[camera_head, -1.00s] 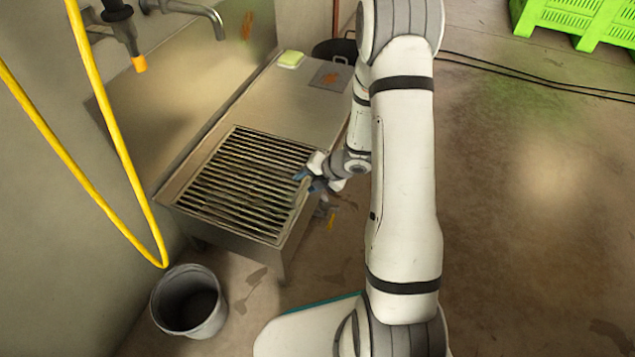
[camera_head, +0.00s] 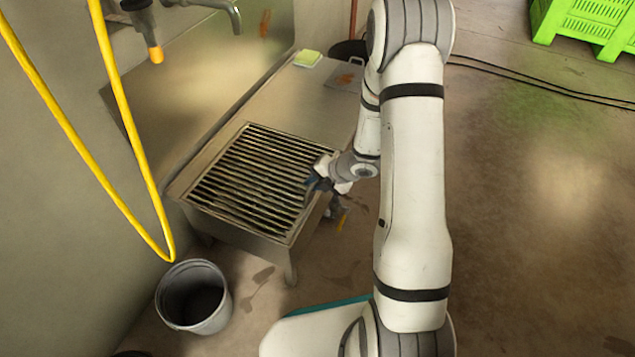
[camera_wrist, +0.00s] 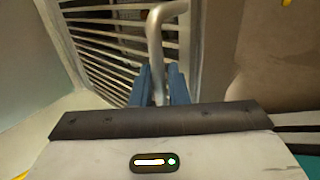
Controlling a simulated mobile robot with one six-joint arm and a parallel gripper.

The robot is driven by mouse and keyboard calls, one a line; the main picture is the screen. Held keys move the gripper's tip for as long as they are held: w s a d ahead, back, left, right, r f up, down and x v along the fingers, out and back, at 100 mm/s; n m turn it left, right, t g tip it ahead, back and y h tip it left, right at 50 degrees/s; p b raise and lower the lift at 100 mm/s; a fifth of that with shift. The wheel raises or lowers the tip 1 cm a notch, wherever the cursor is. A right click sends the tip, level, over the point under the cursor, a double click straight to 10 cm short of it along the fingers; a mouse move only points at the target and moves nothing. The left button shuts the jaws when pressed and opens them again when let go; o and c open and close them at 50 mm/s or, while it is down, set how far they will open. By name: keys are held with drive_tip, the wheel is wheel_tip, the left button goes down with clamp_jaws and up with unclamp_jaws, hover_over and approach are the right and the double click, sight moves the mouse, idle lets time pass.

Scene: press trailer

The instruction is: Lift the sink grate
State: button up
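The sink grate (camera_head: 262,175) is a slatted metal panel lying over the near end of the metal sink (camera_head: 243,232). It looks level, with no clear gap to the rim. My gripper (camera_head: 316,186) is at the grate's right edge in the head view. In the wrist view, my gripper's two blue fingers (camera_wrist: 161,84) stand close on either side of the grate's bent metal handle (camera_wrist: 155,35), which fills the narrow space between them. The grate's slats (camera_wrist: 115,42) show to the left. The exact finger contact is small and partly hidden.
A grey bucket (camera_head: 194,297) stands on the floor before the sink. A yellow hose (camera_head: 137,150) hangs at the left, beside a tap (camera_head: 232,15). A yellow-green sponge (camera_head: 307,58) lies on the sink's far end. Floor to the right is open, with black cables (camera_head: 540,86).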

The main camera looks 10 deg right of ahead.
clamp_jaws()
